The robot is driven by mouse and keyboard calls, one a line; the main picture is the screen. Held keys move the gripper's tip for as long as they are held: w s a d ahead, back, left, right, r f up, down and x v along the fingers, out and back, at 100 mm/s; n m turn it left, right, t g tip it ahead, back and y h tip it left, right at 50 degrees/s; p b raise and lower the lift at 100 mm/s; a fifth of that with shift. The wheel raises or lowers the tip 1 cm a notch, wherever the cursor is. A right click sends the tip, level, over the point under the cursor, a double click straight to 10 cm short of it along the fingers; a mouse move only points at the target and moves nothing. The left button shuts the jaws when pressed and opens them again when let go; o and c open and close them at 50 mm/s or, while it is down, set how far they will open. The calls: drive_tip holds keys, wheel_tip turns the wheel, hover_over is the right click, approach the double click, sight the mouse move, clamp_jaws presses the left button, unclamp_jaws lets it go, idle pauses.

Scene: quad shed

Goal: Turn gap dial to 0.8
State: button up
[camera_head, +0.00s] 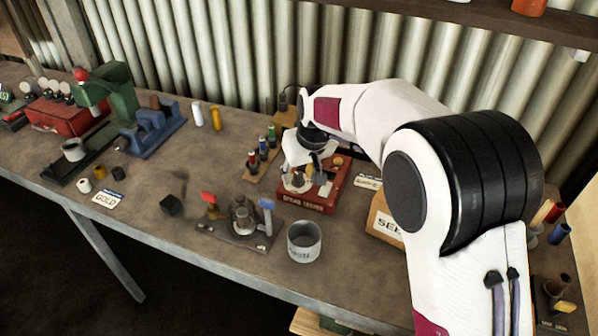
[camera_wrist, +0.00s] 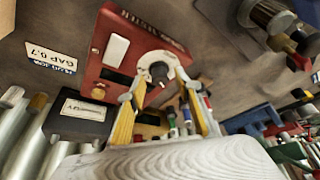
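The red spark tester box (camera_head: 303,205) sits on the bench under my gripper in the head view, partly hidden by it. In the wrist view the red box (camera_wrist: 112,45) carries a white round plate with a dark knob (camera_wrist: 158,72), which looks like the gap dial. My gripper (camera_wrist: 161,85) is open, its two yellow-padded fingers apart on either side of the knob. I cannot tell whether either finger touches it. In the head view my gripper (camera_head: 313,172) is over the box. The dial's setting cannot be read.
A card reading "GAP 0.7" (camera_wrist: 51,57) lies beside the box. A rack of coloured small parts (camera_head: 262,153) stands left of the box. A grey cup (camera_head: 304,242) and a fixture with red and blue handles (camera_head: 241,222) stand in front. Corrugated wall is behind.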

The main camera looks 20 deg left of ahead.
drive_tip(key=shift+f, duration=0.1)
drive_tip(key=shift+c, duration=0.3)
clamp_jaws()
drive_tip(key=shift+m, duration=0.5)
drive_tip(key=shift+s+a+m+t+h, duration=0.1)
drive_tip(key=shift+m+t+h, duration=0.3)
drive_tip(key=shift+m, duration=0.75)
drive_tip(key=shift+a+m+t+h, duration=0.1)
drive_tip(key=shift+m+h, duration=0.5)
drive_tip(key=shift+m, duration=0.55)
drive_tip(key=shift+a+m+h, duration=0.1)
drive_tip(key=shift+m+h, duration=0.8)
drive_tip(key=shift+m, duration=1.6)
drive_tip(key=shift+o, duration=0.3)
unclamp_jaws()
